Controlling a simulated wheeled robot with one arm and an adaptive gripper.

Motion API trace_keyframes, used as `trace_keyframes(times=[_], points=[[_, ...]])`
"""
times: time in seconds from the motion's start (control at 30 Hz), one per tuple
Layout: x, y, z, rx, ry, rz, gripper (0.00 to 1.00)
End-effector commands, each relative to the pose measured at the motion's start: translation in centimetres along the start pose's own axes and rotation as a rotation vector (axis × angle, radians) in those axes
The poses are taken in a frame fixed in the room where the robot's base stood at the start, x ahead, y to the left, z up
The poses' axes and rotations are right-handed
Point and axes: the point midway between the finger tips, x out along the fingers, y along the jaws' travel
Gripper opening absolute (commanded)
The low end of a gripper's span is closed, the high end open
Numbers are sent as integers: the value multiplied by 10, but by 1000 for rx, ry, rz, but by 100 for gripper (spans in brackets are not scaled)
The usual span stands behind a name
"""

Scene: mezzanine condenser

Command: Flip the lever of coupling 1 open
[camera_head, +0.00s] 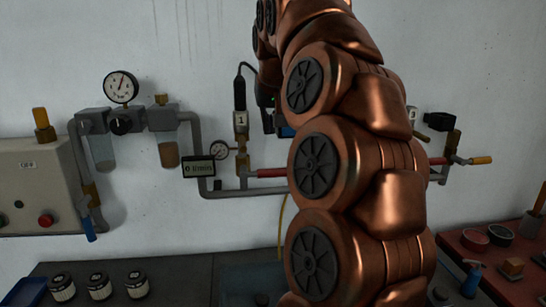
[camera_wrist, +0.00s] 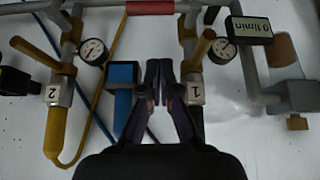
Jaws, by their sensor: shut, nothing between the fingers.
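Coupling 1 (camera_wrist: 195,92), a brass fitting with a white tag marked 1, stands right beside my fingers in the wrist view, where the tag appears upside down. Its brass lever (camera_wrist: 199,49) slants up and to the right from the fitting. In the head view, coupling 1 (camera_head: 241,120) is on the wall pipe left of my arm, with a dark plug (camera_head: 240,92) in its top. My gripper (camera_wrist: 158,68) is shut and empty, with its tips just left of the lever. I cannot tell whether they touch it. My arm hides most of the gripper in the head view.
Coupling 2 (camera_wrist: 54,95) with its own brass lever (camera_wrist: 36,52) is at the left. A blue block (camera_wrist: 122,76) is close left of my fingers. Gauges (camera_wrist: 93,51) and a small display (camera_wrist: 250,30) crowd the pipes. A dark bench (camera_head: 180,280) lies below.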

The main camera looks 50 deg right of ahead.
Motion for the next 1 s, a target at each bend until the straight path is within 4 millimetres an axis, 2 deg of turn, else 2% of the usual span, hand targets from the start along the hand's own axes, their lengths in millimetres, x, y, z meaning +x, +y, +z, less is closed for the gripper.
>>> trace_keyframes(times=[0.17, 0.57, 0.77, 1.0], points=[[-6, 16, -10, 36, 18, 13, 0], [-5, 16, -10, 37, 18, 14, 0], [6, 17, -10, 36, 14, 14, 0], [29, 17, -11, 36, 15, 15, 0]])
